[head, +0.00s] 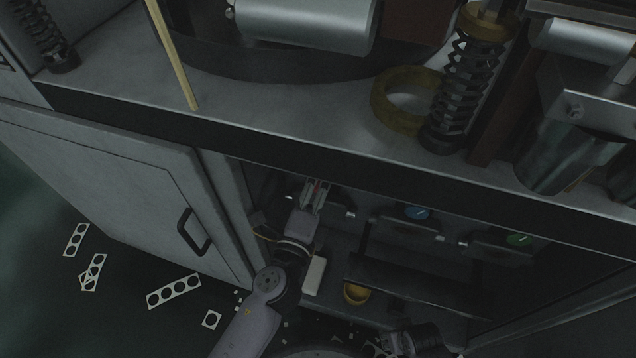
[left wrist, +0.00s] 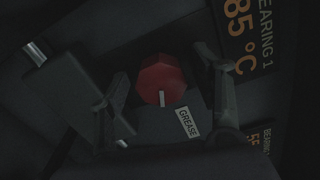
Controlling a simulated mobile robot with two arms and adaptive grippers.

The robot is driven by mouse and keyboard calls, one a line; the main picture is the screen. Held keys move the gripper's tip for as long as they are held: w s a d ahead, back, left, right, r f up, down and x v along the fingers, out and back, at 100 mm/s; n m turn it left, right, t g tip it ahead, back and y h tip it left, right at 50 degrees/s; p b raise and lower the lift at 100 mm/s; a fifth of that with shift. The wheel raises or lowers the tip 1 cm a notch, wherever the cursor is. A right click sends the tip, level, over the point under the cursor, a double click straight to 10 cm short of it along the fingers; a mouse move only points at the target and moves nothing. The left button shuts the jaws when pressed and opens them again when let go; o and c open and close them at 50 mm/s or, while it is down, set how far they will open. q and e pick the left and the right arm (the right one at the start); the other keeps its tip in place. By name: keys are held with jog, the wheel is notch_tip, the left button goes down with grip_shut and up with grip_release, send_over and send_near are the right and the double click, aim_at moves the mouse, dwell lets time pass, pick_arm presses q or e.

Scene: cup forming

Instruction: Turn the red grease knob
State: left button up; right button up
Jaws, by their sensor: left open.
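The red grease knob (left wrist: 162,80) fills the middle of the left wrist view, with a white pointer mark and a GREASE label (left wrist: 188,122) beside it. In the head view only a small bit of red (head: 318,187) shows at my left gripper (head: 314,195), inside the open cabinet. The left fingers are spread, one on each side of the knob, with visible gaps. My right gripper (head: 412,340) seems to be the dark shape at the bottom of the head view; its jaws are not clear.
A blue knob (head: 417,213) and a green knob (head: 519,239) sit farther right in the cabinet. The cabinet door (head: 130,190) stands open on the left. The machine's ledge (head: 290,115) overhangs the opening. A yellow ring (head: 356,293) lies inside; punched strips (head: 173,291) lie on the floor.

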pick_arm(q)
jog(key=shift+s+a, duration=0.1)
jog(key=shift+s, duration=0.15)
jog(key=v, duration=1.1)
jog(key=shift+s, duration=0.25)
jog(key=shift+a, duration=0.1)
